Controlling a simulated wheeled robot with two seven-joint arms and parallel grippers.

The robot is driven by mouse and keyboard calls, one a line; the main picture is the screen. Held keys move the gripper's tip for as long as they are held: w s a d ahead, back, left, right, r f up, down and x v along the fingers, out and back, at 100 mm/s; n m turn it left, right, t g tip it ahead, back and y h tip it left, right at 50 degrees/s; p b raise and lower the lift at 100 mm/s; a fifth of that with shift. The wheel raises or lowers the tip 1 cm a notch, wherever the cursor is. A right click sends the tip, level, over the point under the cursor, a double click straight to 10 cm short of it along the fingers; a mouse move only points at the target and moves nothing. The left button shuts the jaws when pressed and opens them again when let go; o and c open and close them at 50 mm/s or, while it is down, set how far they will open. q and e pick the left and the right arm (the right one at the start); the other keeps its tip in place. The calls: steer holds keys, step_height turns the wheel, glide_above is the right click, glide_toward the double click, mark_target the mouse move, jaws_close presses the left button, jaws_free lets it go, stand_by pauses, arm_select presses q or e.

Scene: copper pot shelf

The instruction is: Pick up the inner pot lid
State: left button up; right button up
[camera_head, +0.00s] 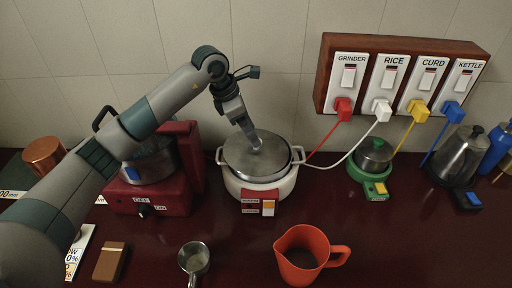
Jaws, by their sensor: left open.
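The inner pot lid (276,161) is a round grey metal disc. It lies on top of the white cooker pot (236,186) in the middle of the counter. My left gripper (256,143) reaches down from the upper left, with its fingertips at the lid's centre. The gripper is open. The fingers cover the middle of the lid, so I cannot tell whether they touch it or a knob there. My right gripper is not in view.
A red stove (150,199) stands to the left under my left arm. An orange jug (300,257) and a metal cup (194,257) stand in front. A green cooker (373,168) and a steel kettle (459,152) stand right. The white cable runs behind the pot.

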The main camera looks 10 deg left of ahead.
arm_select(q)
steer(key=p+x, duration=0.1)
steer(key=x, duration=0.1)
steer(key=shift+d+f, duration=0.1)
steer(key=shift+f, duration=0.15)
steer(key=shift+d+f+p, duration=0.1)
steer(key=shift+f+p, duration=0.2)
steer(key=shift+f, duration=0.05)
steer(key=shift+c, duration=0.2)
jaws_close()
